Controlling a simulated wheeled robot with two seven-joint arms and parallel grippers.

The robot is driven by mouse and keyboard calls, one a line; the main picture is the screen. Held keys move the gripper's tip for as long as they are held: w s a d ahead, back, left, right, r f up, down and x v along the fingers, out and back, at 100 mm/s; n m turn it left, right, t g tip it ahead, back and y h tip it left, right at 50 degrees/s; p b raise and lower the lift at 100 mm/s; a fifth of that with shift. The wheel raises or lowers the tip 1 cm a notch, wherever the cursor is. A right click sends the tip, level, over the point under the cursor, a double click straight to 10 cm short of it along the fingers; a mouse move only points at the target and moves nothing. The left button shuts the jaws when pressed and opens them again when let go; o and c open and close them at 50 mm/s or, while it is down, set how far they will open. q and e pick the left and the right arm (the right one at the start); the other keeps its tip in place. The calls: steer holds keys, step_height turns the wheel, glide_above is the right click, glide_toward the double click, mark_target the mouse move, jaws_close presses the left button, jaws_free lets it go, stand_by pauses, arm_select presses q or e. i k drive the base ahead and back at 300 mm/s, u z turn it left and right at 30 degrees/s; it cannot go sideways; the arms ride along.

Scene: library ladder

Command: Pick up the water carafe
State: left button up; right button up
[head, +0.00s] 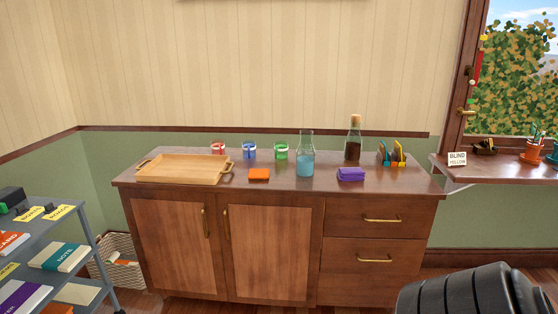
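The water carafe (306,162) is a clear glass vessel with a narrow neck, partly filled with blue water. It stands upright on the wooden sideboard (215,191), near the middle of its top. Neither of my grippers shows in the head view. A dark, ribbed part at the bottom right looks like a link of my own arm, well apart from the carafe.
A cart (93,250) stands left.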

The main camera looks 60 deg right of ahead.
mark_target(305, 158)
steer(key=z, duration=0.05)
steer(key=i, duration=1.6)
steer(key=z, duration=0.6)
